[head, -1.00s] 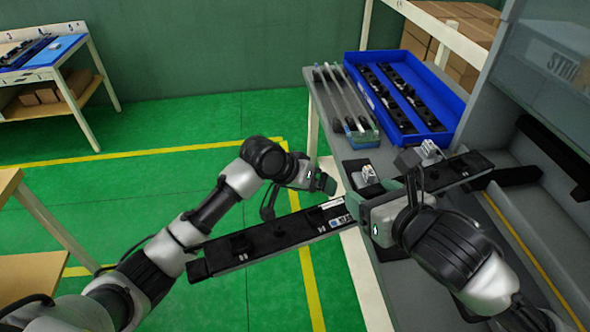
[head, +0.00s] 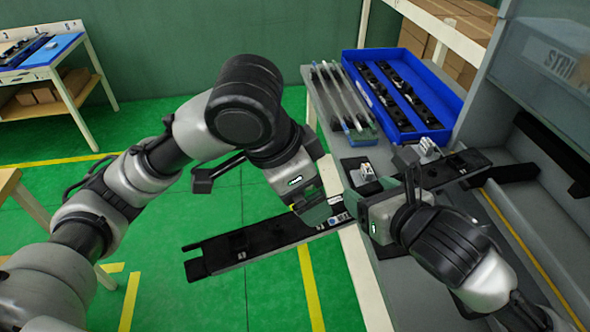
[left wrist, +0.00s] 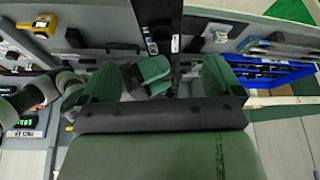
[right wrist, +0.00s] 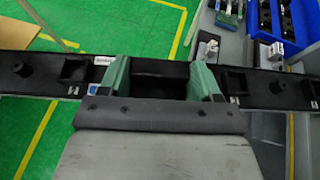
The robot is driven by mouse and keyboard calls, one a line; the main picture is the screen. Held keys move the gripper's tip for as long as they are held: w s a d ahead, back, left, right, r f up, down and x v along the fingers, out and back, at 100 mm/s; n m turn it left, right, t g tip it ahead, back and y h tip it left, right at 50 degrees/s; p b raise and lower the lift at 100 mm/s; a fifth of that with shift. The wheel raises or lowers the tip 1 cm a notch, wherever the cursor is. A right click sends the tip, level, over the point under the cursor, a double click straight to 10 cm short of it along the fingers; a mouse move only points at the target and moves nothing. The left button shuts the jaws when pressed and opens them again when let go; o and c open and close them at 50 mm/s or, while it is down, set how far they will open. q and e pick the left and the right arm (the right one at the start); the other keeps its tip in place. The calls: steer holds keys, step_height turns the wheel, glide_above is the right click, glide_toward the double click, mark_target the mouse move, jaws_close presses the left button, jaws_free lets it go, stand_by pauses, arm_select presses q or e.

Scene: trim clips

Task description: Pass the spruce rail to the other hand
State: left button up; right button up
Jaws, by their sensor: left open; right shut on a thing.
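The spruce rail, a long black channel with small labels (head: 245,245), extends across the head view beyond the bench edge. My right gripper (head: 376,212) is shut on it near its middle; the right wrist view shows the rail (right wrist: 160,80) running crosswise between the green fingers (right wrist: 162,78). My left gripper (head: 318,205) is open over the rail, just left of the right gripper. In the left wrist view the rail (left wrist: 158,25) runs lengthwise toward the gap between the open fingers (left wrist: 160,80). Contact of the left fingers with the rail cannot be told.
A blue bin (head: 443,97) with black rails stands at the back of the grey bench (head: 325,105), beside several long thin strips (head: 345,100). A pale clip (head: 363,172) sits near my right gripper. A grey fixture (head: 545,60) borders the right. Green floor is open at left.

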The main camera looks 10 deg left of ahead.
arm_select(q)
steer(key=x, duration=0.8)
steer(key=shift+d+f, duration=0.15)
steer(key=shift+f, duration=0.1)
steer(key=shift+c, duration=0.4)
arm_select(e)
steer(key=shift+r, duration=0.1)
arm_select(q)
steer(key=c, duration=1)
steer(key=shift+c, duration=0.5)
arm_select(e)
steer(key=o, duration=1.2)
steer(key=shift+c, duration=0.2)
